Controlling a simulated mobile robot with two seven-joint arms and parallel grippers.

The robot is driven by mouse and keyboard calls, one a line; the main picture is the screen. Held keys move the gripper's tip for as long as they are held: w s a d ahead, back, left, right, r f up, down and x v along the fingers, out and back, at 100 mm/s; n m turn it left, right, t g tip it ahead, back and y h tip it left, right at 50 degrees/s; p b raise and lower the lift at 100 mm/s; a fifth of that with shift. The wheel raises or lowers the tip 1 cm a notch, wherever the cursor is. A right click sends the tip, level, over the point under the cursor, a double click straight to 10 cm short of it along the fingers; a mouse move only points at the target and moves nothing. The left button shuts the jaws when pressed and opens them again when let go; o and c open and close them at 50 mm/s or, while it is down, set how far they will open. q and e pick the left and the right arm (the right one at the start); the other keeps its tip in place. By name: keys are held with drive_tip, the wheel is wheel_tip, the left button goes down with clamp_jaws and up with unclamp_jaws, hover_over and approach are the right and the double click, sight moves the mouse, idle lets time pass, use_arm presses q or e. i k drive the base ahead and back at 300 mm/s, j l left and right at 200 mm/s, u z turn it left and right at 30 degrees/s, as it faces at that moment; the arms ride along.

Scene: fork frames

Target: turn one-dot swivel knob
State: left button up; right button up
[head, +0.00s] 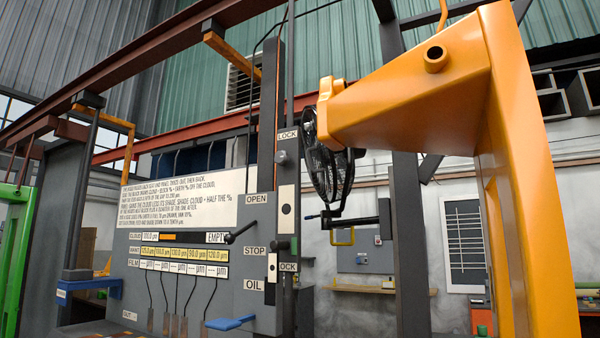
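A grey machine panel (120,262) stands at the left and centre. On its right-hand post, a small round grey knob (283,158) sits under a LOCK label (287,134). Below it is a white plate (286,200) with one dark dot. A second, smaller white plate (272,262) with a dark mark sits lower, beside a partly covered label reading OCK (288,267). I cannot tell which of these is the one-dot swivel knob. A black lever (241,232) sticks out near the OPEN label (256,199). Neither of my grippers is in view.
A large orange frame (525,180) fills the right side, close to the camera. A black caged fan (328,160) hangs behind its tip. A wall with a barred window (466,238) lies behind.

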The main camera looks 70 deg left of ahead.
sight(281, 159)
drive_tip(key=j+u, duration=0.15)
drive_tip(key=u, duration=2.15)
drive_tip(key=i+j+z, duration=0.1)
drive_tip(key=z, duration=0.25)
drive_tip(key=j+z, duration=0.35)
